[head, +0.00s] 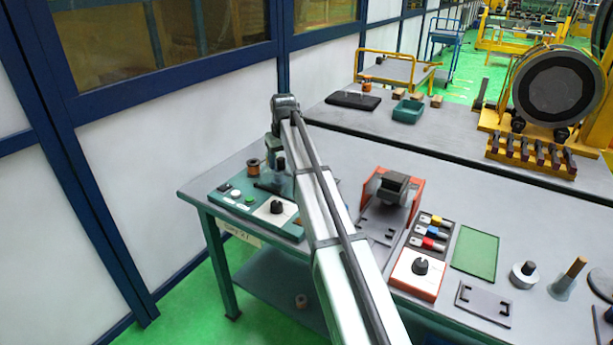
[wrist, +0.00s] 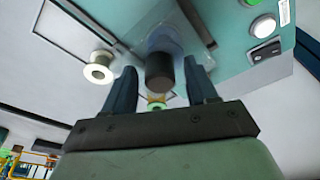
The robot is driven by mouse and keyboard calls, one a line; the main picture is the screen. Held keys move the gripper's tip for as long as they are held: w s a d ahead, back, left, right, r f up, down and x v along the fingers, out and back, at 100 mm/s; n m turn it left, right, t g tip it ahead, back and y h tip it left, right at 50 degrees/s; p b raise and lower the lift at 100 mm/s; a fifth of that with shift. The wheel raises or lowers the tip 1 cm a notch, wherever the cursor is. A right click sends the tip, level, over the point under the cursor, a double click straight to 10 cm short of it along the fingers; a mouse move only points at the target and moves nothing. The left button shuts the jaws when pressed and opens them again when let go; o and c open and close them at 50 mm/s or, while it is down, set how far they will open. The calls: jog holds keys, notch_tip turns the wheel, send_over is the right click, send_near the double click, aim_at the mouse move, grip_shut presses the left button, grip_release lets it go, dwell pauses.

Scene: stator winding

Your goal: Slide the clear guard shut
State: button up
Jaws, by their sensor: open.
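The clear guard (wrist: 160,41) shows in the wrist view as a faint see-through panel over the teal machine (wrist: 232,38). A dark cylindrical knob (wrist: 160,72) stands out in front of it. My gripper (wrist: 162,67) is open, with one finger on each side of the knob; I cannot tell whether either finger touches it. In the head view my arm reaches down over the back of the teal machine (head: 228,207) on the bench's left end. The guard cannot be made out there, and my arm hides part of the machine.
Lit buttons and a black switch (wrist: 264,51) sit on the machine's panel. A pale spool (wrist: 99,68) is left of my fingers. A copper spool (head: 253,168) stands behind the machine. A red-sided fixture (head: 372,185) and colour-block tray (head: 415,262) lie right of my arm.

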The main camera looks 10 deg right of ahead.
jog(key=shift+r, duration=2.9)
